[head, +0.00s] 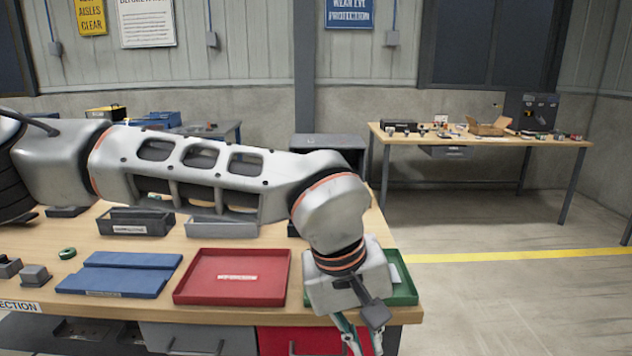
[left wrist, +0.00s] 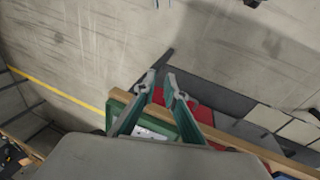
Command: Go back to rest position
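My left arm reaches across the workbench (head: 215,312) from the left and bends down at its right end. My left gripper (head: 362,344) hangs at the bench's front right edge and its tips are cut off by the picture's bottom. In the left wrist view the two fingers of my left gripper (left wrist: 160,76) stand apart with nothing between them. A green tray (head: 404,292) is partly hidden behind the gripper body; its rim also shows in the left wrist view (left wrist: 117,108). My right gripper is in neither view.
A red tray (head: 200,296), blue flat pieces (head: 118,277), grey bins (head: 135,223) and small grey blocks (head: 35,276) are on the bench. A second table (head: 480,146) with small items stands at the back right. The floor (head: 500,290) to the right is clear.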

